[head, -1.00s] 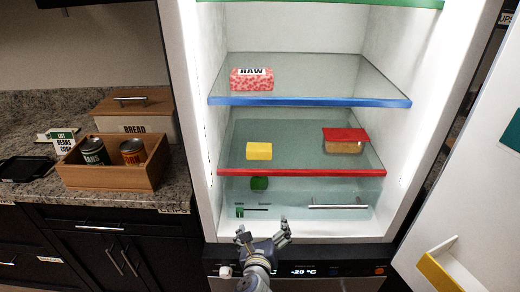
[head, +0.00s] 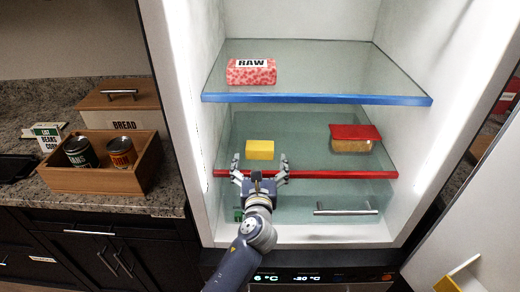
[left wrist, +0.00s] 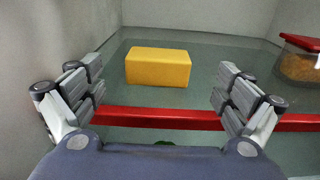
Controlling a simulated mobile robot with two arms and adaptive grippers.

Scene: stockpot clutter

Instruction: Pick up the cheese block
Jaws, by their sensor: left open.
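The cheese block is a yellow block (head: 260,149) on the red-edged shelf of the open fridge, left of the shelf's middle. In the left wrist view the cheese block (left wrist: 158,67) lies ahead, between the two fingers but beyond their tips. My left gripper (head: 260,163) is open and empty, at the red front edge of that shelf, just in front of the block. It also shows in the left wrist view (left wrist: 160,85), with its fingers wide apart on either side. My right gripper is not in view.
A red-lidded container (head: 352,145) stands right of the block on the same shelf. A pink RAW package (head: 251,76) lies on the blue-edged shelf (head: 330,99) above. The red shelf edge (left wrist: 160,118) crosses below the fingers. The shelf between block and container is clear.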

